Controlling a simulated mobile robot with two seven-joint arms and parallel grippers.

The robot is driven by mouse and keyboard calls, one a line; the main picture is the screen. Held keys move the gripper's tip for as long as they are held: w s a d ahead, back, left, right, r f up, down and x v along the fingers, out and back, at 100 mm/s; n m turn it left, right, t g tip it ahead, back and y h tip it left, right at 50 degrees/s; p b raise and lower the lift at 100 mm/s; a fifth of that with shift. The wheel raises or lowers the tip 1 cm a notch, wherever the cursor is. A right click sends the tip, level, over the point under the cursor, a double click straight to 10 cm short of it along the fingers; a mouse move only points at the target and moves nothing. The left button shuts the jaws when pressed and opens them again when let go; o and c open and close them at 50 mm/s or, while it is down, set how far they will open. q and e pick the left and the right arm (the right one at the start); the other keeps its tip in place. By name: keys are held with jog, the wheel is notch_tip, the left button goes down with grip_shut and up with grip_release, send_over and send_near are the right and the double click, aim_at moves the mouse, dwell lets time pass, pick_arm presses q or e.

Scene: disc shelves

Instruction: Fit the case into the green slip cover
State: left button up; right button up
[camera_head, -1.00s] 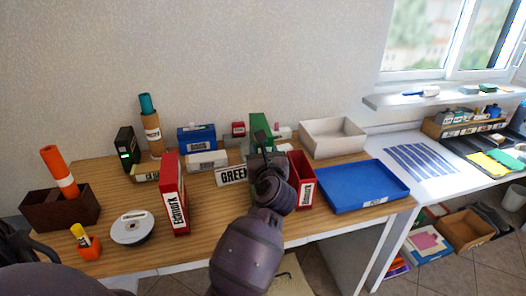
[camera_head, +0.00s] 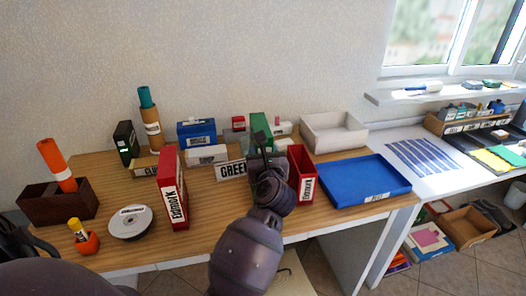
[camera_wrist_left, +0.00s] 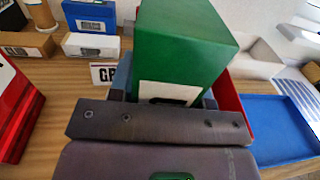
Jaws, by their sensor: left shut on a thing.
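A green box-shaped thing (camera_head: 261,127) stands upright at the middle of the table, partly behind my arm. In the left wrist view the green box (camera_wrist_left: 185,45) fills the middle top, with a white label low on its near face. My left gripper (camera_head: 268,160) is shut on this green box; its fingertips are mostly hidden. I cannot tell whether the box is the case or the slip cover, or whether one sits inside the other. A white "GREEN" sign (camera_head: 231,171) stands just left of the gripper. My right gripper is not in view.
A red open holder (camera_head: 302,175) stands close right of the gripper, with a blue tray (camera_head: 362,180) beyond it. A red labelled box (camera_head: 171,187) stands to the left. A blue box (camera_head: 196,133) and a white bin (camera_head: 334,133) are behind.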

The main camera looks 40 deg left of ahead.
pick_arm(q)
jog(key=shift+f+b, duration=0.4)
jog(key=shift+f, duration=0.35)
jog(key=shift+f+b, duration=0.3)
jog(key=shift+f, duration=0.3)
jog(key=shift+f+b, duration=0.3)
jog(key=shift+f, duration=0.2)
jog(key=shift+f+b, duration=0.3)
jog(key=shift+f, duration=0.25)
jog(key=o, duration=1.3)
jog(key=shift+c, duration=0.2)
jog(key=shift+d, duration=0.1)
